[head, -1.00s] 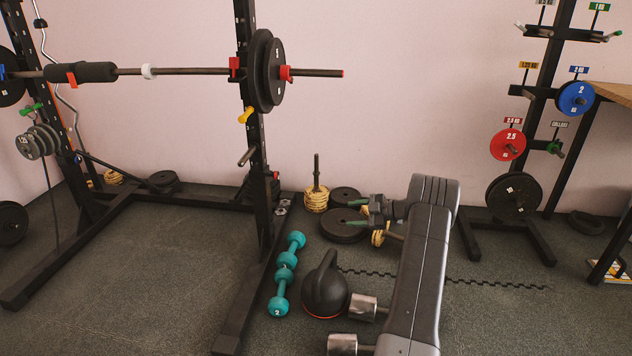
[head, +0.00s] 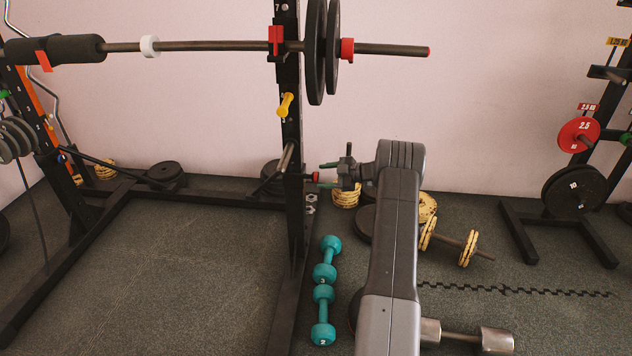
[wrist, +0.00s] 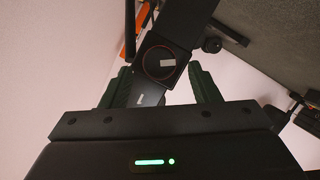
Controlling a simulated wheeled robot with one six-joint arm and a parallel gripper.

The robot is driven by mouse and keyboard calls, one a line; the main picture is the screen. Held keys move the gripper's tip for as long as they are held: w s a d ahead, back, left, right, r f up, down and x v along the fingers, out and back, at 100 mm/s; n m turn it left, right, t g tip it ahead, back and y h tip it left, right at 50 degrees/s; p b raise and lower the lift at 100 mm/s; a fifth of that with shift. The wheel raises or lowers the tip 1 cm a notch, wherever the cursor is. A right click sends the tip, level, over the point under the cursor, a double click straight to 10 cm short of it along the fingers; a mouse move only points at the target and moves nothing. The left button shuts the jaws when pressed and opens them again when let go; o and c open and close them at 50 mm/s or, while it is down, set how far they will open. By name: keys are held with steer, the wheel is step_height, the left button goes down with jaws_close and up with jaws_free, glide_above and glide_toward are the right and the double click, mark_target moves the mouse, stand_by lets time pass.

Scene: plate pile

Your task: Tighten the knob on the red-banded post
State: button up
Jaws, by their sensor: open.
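A small dark knob with red on it (head: 313,177) sticks out from the right side of the near black rack post (head: 291,120). In the wrist view the knob (wrist: 160,63) is a dark round face with a thin red ring and a pale mark. My gripper (head: 326,176) is open just right of the knob, its green fingers above and below its line in the head view. In the wrist view the fingers (wrist: 160,72) stand either side of the knob with gaps. Whether the tips reach past its face I cannot tell. A separate red band on the post is not clear.
A loaded barbell (head: 200,46) rests across the rack above. A yellow-handled pin (head: 285,104) and a bare peg (head: 286,157) stick out of the same post. Teal dumbbells (head: 323,300) and yellow plates (head: 428,207) lie on the floor near my arm.

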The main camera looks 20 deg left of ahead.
mark_target(316, 176)
steer(key=shift+b+x, duration=0.4)
steer(key=shift+x, duration=1.55)
steer(key=c, duration=1)
steer(key=shift+r+p, duration=0.1)
steer(key=shift+p, duration=0.2)
